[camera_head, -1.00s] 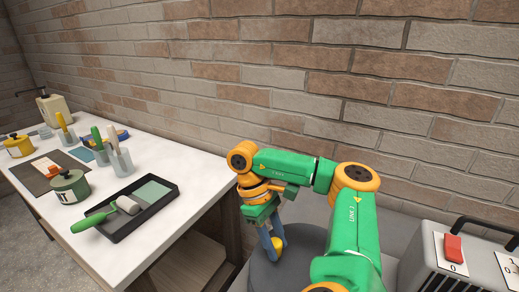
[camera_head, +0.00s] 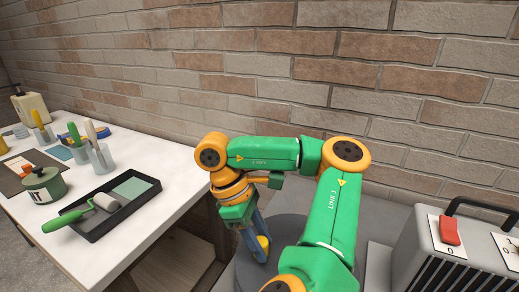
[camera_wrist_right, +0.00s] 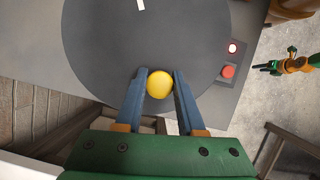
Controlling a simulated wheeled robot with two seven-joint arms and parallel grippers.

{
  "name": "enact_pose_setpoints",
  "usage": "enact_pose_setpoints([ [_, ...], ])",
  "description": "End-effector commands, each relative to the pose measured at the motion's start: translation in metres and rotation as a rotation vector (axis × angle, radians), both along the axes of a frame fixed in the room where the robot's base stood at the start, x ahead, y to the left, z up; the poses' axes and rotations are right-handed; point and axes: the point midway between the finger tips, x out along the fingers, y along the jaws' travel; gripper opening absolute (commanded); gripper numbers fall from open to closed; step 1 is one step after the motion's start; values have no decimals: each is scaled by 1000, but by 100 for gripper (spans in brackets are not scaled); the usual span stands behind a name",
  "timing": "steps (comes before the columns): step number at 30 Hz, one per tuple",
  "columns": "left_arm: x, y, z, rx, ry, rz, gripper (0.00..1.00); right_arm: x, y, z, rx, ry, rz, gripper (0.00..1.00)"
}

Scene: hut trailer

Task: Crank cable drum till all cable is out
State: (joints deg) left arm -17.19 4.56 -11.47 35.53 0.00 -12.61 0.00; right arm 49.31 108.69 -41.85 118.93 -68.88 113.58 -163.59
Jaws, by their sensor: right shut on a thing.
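The cable drum shows in the wrist view as a large dark grey disc (camera_wrist_right: 105,45) with a yellow round knob (camera_wrist_right: 159,84) near its rim. In the head view the drum (camera_head: 287,229) is partly hidden behind my right arm, and the yellow knob (camera_head: 263,242) shows at the fingers. My right gripper (camera_wrist_right: 160,76) is shut on the knob, with one blue finger on each side of it. In the head view my right gripper (camera_head: 256,246) points down at the drum. No cable is visible. My left gripper is not in view.
A grey box with a red switch (camera_head: 449,230) and black handle stands right of the arm. A white table (camera_head: 170,210) on the left carries a black tray (camera_head: 92,235) with a roller (camera_head: 104,202). A red button (camera_wrist_right: 228,71) sits beside the drum. A brick wall (camera_head: 300,60) is behind.

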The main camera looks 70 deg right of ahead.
Motion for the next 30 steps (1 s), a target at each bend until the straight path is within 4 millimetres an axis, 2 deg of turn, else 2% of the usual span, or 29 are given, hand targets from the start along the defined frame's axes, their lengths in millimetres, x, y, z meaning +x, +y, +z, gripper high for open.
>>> enact_pose_setpoints([
  [2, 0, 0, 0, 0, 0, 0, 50, 0, 0, 1, 0, 0, 0, 0],
  [3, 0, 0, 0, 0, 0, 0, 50, 0, 0, 1, 0, 0, 0, 41],
  [6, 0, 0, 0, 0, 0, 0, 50, 0, 0, 1, 0, 0, 0, 68],
  [15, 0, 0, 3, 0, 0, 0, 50, 1, 0, 3, 0, 0, 0, 68],
  [17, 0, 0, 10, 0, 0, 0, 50, 3, 0, 12, -1, 1, 0, 68],
  [21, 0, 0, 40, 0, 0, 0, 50, 14, 0, 46, 0, 4, 0, 68],
  [24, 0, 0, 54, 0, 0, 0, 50, 21, 0, 61, 1, 3, 0, 68],
  [30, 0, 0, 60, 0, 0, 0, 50, 27, 0, 68, 0, 0, -1, 68],
])
